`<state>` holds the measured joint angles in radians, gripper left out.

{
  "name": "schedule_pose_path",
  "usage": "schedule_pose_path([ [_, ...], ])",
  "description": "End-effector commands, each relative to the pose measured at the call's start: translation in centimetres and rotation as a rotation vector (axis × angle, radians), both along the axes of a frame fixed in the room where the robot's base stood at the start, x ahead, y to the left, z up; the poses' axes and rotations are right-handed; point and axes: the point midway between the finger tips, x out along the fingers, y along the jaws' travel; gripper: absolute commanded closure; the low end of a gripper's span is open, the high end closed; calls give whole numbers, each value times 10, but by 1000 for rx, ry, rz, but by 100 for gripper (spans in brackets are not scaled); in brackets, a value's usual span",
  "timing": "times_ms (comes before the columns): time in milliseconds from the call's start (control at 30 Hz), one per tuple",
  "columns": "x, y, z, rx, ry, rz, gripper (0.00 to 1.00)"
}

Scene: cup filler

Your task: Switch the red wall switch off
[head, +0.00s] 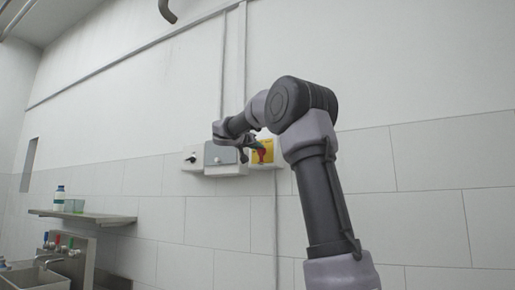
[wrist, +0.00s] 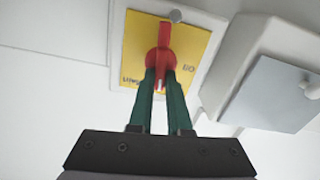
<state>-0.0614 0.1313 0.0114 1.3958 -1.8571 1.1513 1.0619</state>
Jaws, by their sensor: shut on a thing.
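The red wall switch (wrist: 165,38) sits on a yellow plate (wrist: 191,46) on the wall. Its red handle points straight up in the wrist view, toward a small grey knob on the plate's edge. My gripper (wrist: 160,78) has its green fingers closed on the lower part of the red switch. In the head view the yellow plate (head: 268,143) and the red switch (head: 266,154) show beside my gripper (head: 250,150), partly hidden by my arm.
A grey-fronted box (head: 220,155) is mounted right beside the switch, and a white box with a dark knob (head: 192,158) is left of it. A shelf (head: 85,216) with a bottle (head: 59,196) and a sink (head: 35,277) stand at the left. The wall on the right is bare.

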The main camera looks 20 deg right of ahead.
Motion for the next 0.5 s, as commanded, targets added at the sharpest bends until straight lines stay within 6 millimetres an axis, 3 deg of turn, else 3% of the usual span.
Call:
schedule_pose_path([
  [500, 4, 4, -2, -288, 370, 0, 100],
])
